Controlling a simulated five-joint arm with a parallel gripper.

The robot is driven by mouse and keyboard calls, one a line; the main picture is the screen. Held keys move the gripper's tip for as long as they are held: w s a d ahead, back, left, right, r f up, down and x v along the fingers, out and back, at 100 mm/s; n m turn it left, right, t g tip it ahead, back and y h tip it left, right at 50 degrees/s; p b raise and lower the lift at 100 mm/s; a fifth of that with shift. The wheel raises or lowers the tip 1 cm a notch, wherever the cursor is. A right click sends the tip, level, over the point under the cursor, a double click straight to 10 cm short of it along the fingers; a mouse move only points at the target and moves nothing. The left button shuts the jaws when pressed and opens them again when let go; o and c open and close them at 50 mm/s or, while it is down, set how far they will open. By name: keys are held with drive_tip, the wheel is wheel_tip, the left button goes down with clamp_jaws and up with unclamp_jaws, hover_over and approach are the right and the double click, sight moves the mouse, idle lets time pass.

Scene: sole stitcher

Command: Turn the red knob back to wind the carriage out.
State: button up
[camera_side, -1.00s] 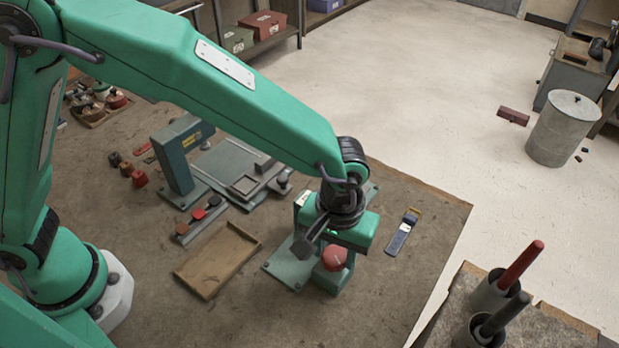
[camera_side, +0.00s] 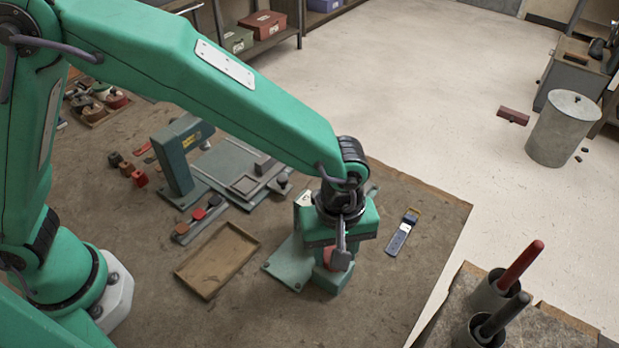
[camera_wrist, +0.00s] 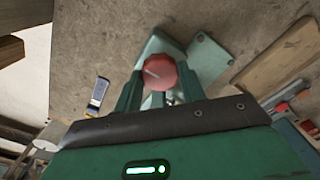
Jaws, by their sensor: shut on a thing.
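The red knob (camera_wrist: 160,72) is round with a pale line on its top and sits on a green housing (camera_wrist: 158,44). My gripper (camera_wrist: 160,82) is shut on the knob, one finger on each side of it. In the side view my gripper (camera_side: 333,260) points down over the housing, and only part of the red knob (camera_side: 329,256) shows beside the wrist's grey bracket. A flat green base plate (camera_side: 289,262) extends to the left of the housing. My gripper and wrist hide much of the device, so I cannot make out the carriage.
An empty wooden tray (camera_side: 218,260) lies left of the device. A green stitcher-like machine (camera_side: 180,160) stands behind it. A blue strap-like item (camera_side: 402,232) lies to the right. Red and black handles stand in cups (camera_side: 496,292) at lower right.

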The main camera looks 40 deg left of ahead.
drive_tip(key=shift+r, duration=0.1)
drive_tip(key=o, duration=1)
drive_tip(key=shift+r, duration=3.85)
drive_tip(key=shift+a, duration=0.1)
